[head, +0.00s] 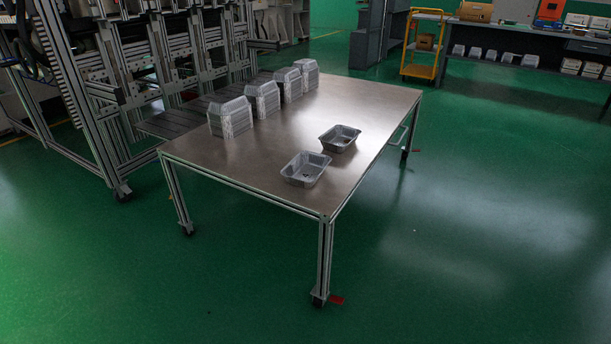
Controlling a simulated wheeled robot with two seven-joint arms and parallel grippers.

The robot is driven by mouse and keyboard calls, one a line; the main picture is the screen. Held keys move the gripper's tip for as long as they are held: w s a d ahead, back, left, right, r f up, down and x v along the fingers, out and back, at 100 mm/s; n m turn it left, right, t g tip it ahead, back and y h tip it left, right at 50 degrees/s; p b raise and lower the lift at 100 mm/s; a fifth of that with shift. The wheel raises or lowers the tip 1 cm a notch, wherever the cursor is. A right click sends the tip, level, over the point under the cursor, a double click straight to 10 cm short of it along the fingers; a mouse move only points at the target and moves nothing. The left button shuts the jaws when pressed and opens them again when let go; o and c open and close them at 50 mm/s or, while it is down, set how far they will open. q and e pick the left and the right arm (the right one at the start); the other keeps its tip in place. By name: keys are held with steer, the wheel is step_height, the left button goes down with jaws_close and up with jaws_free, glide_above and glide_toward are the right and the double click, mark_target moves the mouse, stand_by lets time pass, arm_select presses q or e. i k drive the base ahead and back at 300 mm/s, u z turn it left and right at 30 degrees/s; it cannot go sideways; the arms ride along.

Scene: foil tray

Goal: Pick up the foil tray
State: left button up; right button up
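Two open foil trays sit upright on a metal-topped table (230,165). The nearer foil tray (305,170) is close to the table's front right corner. The farther foil tray (340,138) is behind it and a little to the right, apart from it. Several stacks of foil trays, turned upside down, stand in a row along the table's left and back edge, such as the near stack (230,118) and the far stack (308,74). Neither of my grippers is in view.
The table stands on wheeled legs on a green floor (480,240), with wide free floor in front and right. Aluminium frame machinery (150,65) stands behind the table at left. A yellow cart (421,72) and a workbench (520,70) with more trays stand at the back right.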

mark_target(306, 168)
steer(key=z, duration=0.3)
steer(key=i, duration=0.3)
steer(key=z, duration=0.65)
steer(key=i, duration=1.25)
steer(key=u, duration=0.7)
